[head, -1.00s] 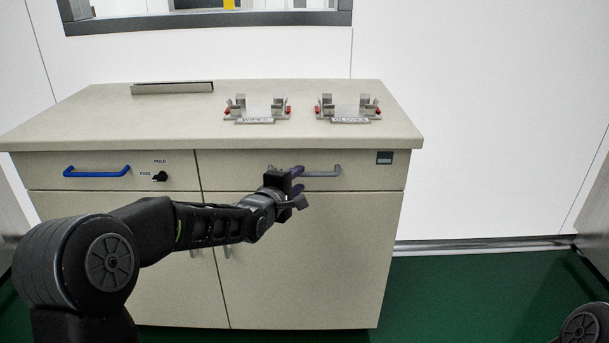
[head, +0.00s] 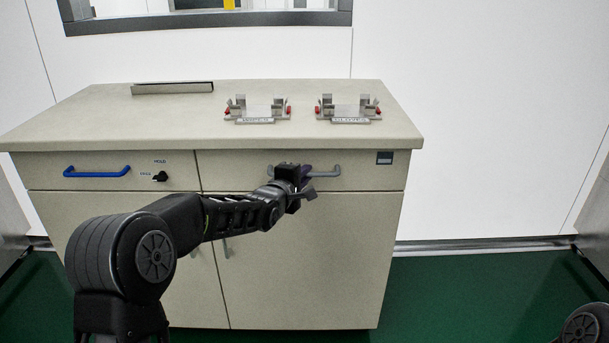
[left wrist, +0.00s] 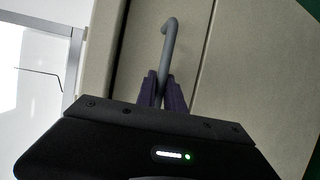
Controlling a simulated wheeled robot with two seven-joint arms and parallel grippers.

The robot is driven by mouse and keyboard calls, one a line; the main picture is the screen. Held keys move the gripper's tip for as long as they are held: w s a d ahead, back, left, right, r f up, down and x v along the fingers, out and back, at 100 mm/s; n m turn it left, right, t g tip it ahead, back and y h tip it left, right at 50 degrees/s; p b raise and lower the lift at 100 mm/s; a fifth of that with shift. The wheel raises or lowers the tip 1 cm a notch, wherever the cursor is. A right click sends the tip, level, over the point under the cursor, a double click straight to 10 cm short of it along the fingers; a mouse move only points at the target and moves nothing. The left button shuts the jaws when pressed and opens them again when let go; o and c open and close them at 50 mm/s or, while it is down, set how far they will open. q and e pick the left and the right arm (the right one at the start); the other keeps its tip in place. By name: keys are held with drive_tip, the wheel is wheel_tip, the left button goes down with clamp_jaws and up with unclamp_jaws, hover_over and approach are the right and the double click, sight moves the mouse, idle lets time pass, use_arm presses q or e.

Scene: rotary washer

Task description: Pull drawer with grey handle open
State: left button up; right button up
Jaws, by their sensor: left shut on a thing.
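The right drawer (head: 365,172) of the beige cabinet has a grey bar handle (head: 328,172). The drawer front looks flush with the cabinet. My left gripper (head: 306,176) is at the handle, shut on it near the middle of the bar. In the left wrist view the purple fingers (left wrist: 163,92) sit on both sides of the grey handle (left wrist: 166,55), whose bent end sticks out beyond them. My right gripper is not in view; only a dark part of my own body shows at the lower right.
A left drawer has a blue handle (head: 97,172) and a black knob (head: 160,176) beside it. Two metal fixtures (head: 257,110) (head: 348,110) and a metal bar (head: 172,88) lie on the countertop (head: 180,125). Green floor (head: 450,290) is clear to the right.

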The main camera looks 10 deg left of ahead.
use_arm(q)
clamp_jaws()
idle(0.8)
drive_tip(key=shift+f, duration=0.1)
